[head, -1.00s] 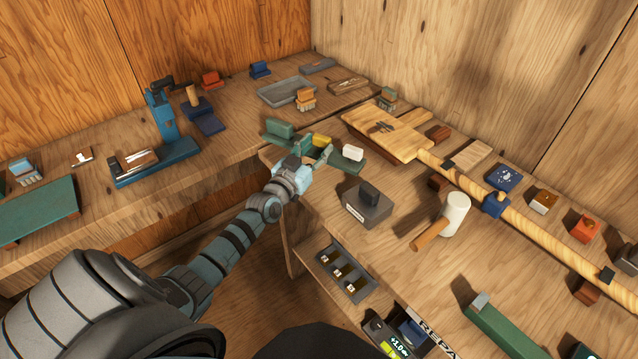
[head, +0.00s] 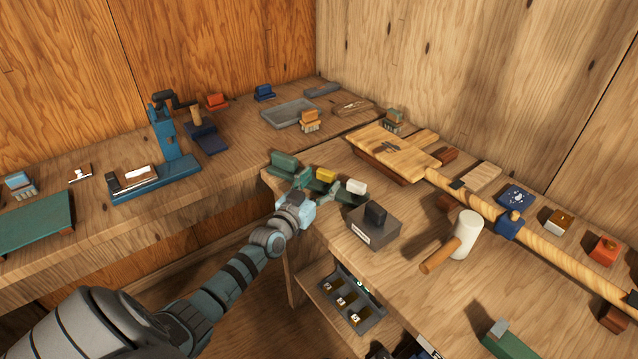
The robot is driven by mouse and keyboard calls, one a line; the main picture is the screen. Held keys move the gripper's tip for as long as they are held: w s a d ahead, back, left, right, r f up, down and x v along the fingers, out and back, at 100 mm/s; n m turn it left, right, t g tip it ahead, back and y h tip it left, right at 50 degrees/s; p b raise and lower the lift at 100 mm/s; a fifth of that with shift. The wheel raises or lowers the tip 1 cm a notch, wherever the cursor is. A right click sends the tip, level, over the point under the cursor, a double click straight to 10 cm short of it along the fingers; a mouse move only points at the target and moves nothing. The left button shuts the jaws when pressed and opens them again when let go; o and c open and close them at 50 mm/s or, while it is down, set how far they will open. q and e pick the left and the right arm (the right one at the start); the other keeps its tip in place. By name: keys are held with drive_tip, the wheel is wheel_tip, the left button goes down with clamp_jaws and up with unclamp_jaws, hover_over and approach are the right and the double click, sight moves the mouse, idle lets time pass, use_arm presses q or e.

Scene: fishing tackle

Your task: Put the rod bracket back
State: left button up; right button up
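My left gripper (head: 322,188) reaches in from the left at the near corner of the right-hand bench. Its fingers are spread apart and nothing shows between them. It is close to a green rack strip (head: 328,187) that bears a green block (head: 284,162), a yellow block (head: 325,175) and a white block (head: 356,187). A blue bracket (head: 508,226) sits around a long bamboo rod (head: 470,198) on the right. I cannot tell which piece is the task's rod bracket. My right gripper is out of view.
A mallet (head: 466,235) and a wooden board (head: 395,150) are beyond. A dark tray (head: 352,300) is on the lower shelf. A blue vise (head: 165,135) stands on the left bench.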

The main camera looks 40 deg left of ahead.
use_arm(q)
drive_tip(key=shift+r, duration=0.1)
drive_tip(key=shift+s+r+p, duration=0.1)
drive_tip(key=shift+s+p, duration=0.15)
drive_tip(key=shift+p, duration=0.25)
drive_tip(key=s+p, duration=0.1)
drive_tip(key=s, duration=0.1)
drive_tip(key=s+p, duration=0.1)
drive_tip(key=s, duration=0.1)
drive_tip(key=s+p, duration=0.1)
drive_tip(key=p, duration=0.1)
drive_tip(key=shift+s+d+r, duration=0.2)
drive_tip(key=shift+s+d, duration=0.2)
drive_tip(key=s, duration=0.2)
drive_tip(key=s+p, duration=0.1)
drive_tip(key=s, duration=0.2)
drive_tip(key=shift+s+d+f, duration=0.3)
